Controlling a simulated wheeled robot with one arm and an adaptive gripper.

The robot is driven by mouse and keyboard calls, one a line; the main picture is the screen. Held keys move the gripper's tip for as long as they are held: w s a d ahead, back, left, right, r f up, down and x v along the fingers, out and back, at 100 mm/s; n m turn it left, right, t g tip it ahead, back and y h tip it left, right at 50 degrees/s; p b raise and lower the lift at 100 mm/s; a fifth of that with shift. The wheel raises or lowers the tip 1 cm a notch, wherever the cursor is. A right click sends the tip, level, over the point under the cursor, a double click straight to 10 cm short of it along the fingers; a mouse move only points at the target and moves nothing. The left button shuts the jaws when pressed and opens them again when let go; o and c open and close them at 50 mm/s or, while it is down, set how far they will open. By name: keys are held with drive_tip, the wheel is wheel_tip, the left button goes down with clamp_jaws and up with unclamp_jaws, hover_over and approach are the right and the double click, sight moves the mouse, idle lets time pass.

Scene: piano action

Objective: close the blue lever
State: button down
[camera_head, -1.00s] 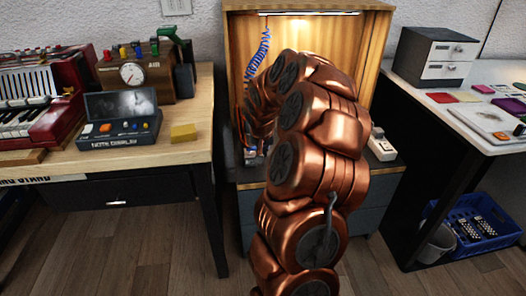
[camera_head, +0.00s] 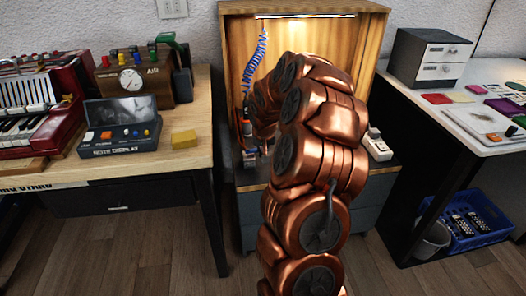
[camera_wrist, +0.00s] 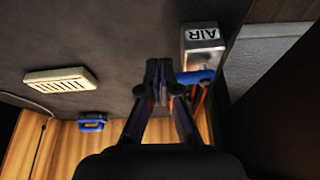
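In the wrist view a blue lever (camera_wrist: 197,77) sits against a small metal box marked AIR (camera_wrist: 203,45), right of my fingertips. My gripper (camera_wrist: 160,76) is empty, with its two dark fingertips together. The fingertips are close to the lever's left end; I cannot tell whether they touch it. In the head view my copper arm reaches into the lit wooden cabinet (camera_head: 232,50) and hides most of the gripper and the lever.
A blue coiled hose (camera_head: 256,62) hangs in the cabinet. A beige vented block (camera_wrist: 62,78) and a blue-handled object (camera_wrist: 92,122) show in the wrist view. Workbenches stand on both sides, the left one holding a yellow block (camera_head: 184,139).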

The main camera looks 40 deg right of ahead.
drive_tip(key=shift+w+d+r, duration=0.2)
drive_tip(key=shift+w+r, duration=0.1)
drive_tip(key=shift+s+a+f+b, duration=0.1)
drive_tip(key=shift+a+b, duration=0.4)
drive_tip(key=shift+a, duration=0.2)
drive_tip(key=shift+s+a+f+b, duration=0.1)
drive_tip(key=shift+s+a+b, duration=0.25)
drive_tip(key=shift+s, duration=0.05)
drive_tip(key=s+b, duration=0.1)
drive_tip(key=s+a, duration=0.1)
drive_tip(key=s, duration=0.1)
drive_tip(key=shift+a+f+b, duration=0.1)
drive_tip(key=shift+a+b, duration=0.1)
drive_tip(key=shift+b, duration=0.2)
drive_tip(key=p+v, duration=0.2)
drive_tip(key=v, duration=0.8)
drive_tip(key=shift+d+p, duration=0.15)
drive_tip(key=shift+p, duration=0.15)
